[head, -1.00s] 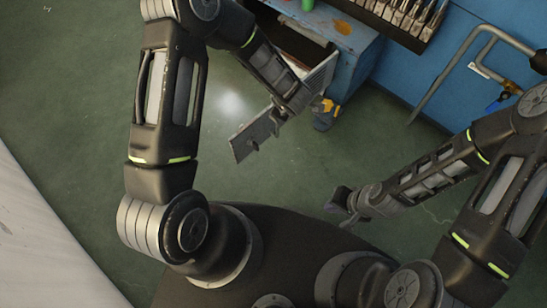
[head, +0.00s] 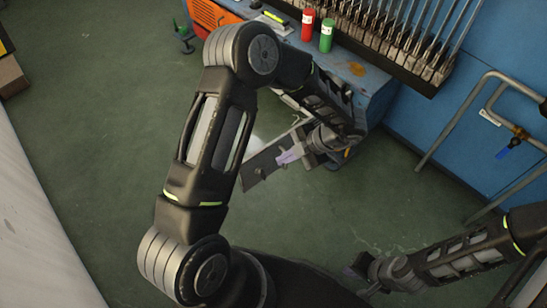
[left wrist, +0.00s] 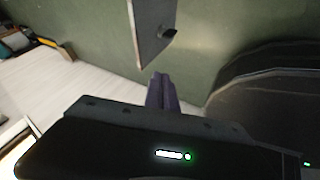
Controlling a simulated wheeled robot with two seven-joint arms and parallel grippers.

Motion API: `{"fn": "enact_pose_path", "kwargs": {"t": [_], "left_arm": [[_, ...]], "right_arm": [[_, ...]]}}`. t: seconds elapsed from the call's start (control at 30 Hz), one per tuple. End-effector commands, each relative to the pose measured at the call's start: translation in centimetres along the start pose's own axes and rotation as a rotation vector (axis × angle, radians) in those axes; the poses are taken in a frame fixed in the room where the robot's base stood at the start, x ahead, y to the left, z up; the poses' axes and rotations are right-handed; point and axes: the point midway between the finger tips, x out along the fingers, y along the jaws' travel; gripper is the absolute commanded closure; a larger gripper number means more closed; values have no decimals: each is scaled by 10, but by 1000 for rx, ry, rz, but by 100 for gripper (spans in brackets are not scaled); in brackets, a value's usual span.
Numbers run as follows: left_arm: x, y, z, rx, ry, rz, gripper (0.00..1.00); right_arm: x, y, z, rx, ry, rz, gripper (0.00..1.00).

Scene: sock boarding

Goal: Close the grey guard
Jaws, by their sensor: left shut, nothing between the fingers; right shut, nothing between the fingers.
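The grey guard (head: 262,168) is a flat dark panel. In the head view it sticks out below the blue bench, and my left forearm hides part of it and of whatever joins it to the bench. In the left wrist view the guard (left wrist: 152,32) shows at the top as a tilted plate with a dark knob (left wrist: 169,31). My left gripper (head: 286,157) overlaps the guard in the head view; its shut, empty fingers (left wrist: 162,90) appear below the plate, apart from it in the wrist picture. My right gripper (head: 352,271) is shut and empty at lower right, far from the guard.
The blue bench (head: 372,82) carries a red bottle (head: 308,26), a green bottle (head: 326,36) and a rack of several metal tools (head: 395,40). A grey pipe frame (head: 452,125) stands at the right. The green floor (head: 330,215) between my arms is clear.

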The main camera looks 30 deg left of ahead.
Motion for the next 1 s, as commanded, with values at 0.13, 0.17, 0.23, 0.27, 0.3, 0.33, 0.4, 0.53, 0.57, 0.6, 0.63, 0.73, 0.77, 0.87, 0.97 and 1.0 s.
{"fn": "enact_pose_path", "kwargs": {"t": [0.13, 0.17, 0.23, 0.27, 0.3, 0.33, 0.4, 0.53, 0.57, 0.6, 0.63, 0.73, 0.77, 0.87, 0.97, 1.0], "left_arm": [[19, -1, 0, 1, 2, -1, 100], [23, -1, 0, 1, 2, -1, 100], [36, -1, 0, 0, 4, -1, 100], [42, -1, 0, 1, 3, -1, 100], [50, -2, 0, 1, 3, -1, 100], [56, -2, 0, 1, 4, -2, 100], [71, -2, 0, 3, 3, -1, 100], [97, -2, 0, 1, 2, -2, 100], [100, 1, 0, -1, 2, -1, 100], [102, 10, 0, -3, 0, 0, 100], [104, 14, 0, -4, 0, 0, 100], [109, 25, 0, -2, 0, 0, 100], [110, 27, 0, -2, 0, 0, 100], [113, 33, 0, 0, -1, 0, 100], [113, 35, 0, 1, -1, 0, 100], [113, 35, 0, 1, -1, 0, 100]], "right_arm": [[5, 2, 0, 1, 0, 0, 100], [6, 3, 0, 1, 0, 0, 100], [10, 4, 0, 1, 0, 0, 100], [11, 4, 0, 1, 0, 0, 100], [13, 5, 0, 1, 0, 0, 100], [14, 6, 0, 2, 0, 0, 100], [18, 7, 0, 2, 0, 0, 100], [24, 9, 0, 2, 0, 0, 100], [25, 10, 0, 3, 0, 0, 100], [25, 10, 0, 3, 0, 0, 100], [26, 10, 0, 3, 0, 0, 100], [27, 11, 0, 3, 0, 0, 100], [28, 11, 0, 3, 0, 0, 100], [28, 11, 0, 3, 0, 0, 100], [28, 11, 0, 3, 0, 0, 100], [28, 11, 0, 3, 0, 0, 100]]}}
